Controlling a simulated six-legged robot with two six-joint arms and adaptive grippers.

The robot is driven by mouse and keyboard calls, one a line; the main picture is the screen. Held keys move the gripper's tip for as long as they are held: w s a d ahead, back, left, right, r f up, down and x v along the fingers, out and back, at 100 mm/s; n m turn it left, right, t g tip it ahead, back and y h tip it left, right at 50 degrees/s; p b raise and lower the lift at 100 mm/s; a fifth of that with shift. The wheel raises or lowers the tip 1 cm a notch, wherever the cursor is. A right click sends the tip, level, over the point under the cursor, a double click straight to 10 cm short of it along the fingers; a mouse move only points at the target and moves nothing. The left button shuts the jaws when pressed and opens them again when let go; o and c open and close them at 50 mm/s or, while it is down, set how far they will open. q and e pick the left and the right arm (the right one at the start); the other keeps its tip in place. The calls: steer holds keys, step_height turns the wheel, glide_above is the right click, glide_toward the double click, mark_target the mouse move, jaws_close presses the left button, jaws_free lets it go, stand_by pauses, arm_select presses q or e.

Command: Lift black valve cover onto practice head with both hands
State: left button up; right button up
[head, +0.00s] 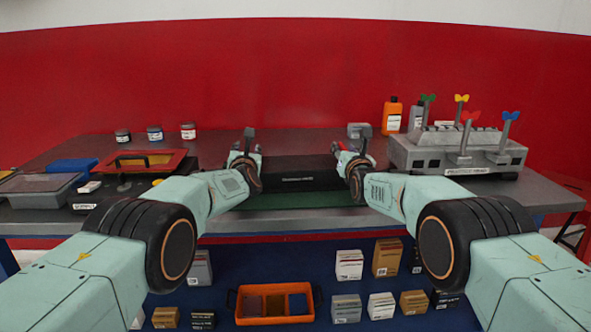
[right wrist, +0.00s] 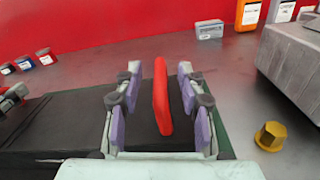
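The black valve cover (head: 295,180) lies on the bench between my two grippers, on a green mat (head: 290,201). It also shows in the right wrist view (right wrist: 45,125). A red upright grip (right wrist: 162,97) stands at its right end. My right gripper (head: 354,155) is there; in the right wrist view its purple-padded fingers (right wrist: 160,110) are apart, one on each side of the red grip, with gaps visible. My left gripper (head: 248,155) is at the cover's left end; its finger opening is unclear. The grey practice head (head: 402,155) stands at the right, with green, yellow, red and blue winged pieces on top.
A gold hex piece (right wrist: 270,137) sits right of the cover. A grey box (head: 359,130) and orange bottle (head: 392,116) stand behind. At left are a red-rimmed tray (head: 180,160), a clear bin (head: 42,190) and jars (head: 155,133). Boxes and an orange tray (head: 314,300) are below the bench top.

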arm_select(q)
jaws_close()
arm_select(e)
jaws_close()
stand_by(0.5)
arm_select(q)
steer(key=shift+r, duration=0.25)
arm_select(e)
steer(key=shift+r, duration=0.2)
